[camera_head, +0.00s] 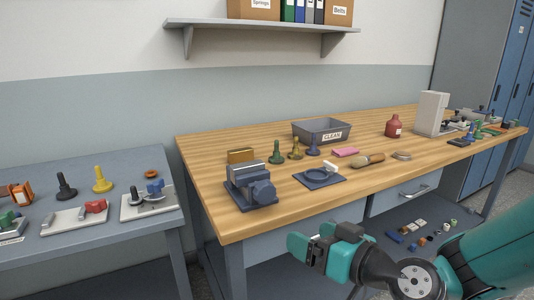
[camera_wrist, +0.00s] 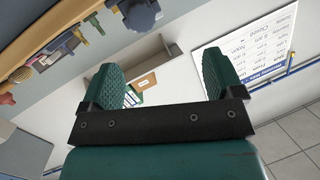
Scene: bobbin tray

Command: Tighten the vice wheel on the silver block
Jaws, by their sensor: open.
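A blue-grey vice (camera_head: 238,190) stands near the front left corner of the wooden bench. Its round dark wheel (camera_head: 263,192) faces the front right. A silver-grey block (camera_head: 248,173) shows at the top of the vice, between or on its jaws; I cannot tell how tightly it sits. My gripper (camera_head: 313,250) is in front of the bench, to the right of and below the vice, apart from it. In the wrist view my gripper (camera_wrist: 167,80) has its two green fingers wide apart with nothing between them. A blue-grey part, likely the vice (camera_wrist: 139,14), shows at the top edge there.
A grey table (camera_head: 90,240) with fixtures is at left.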

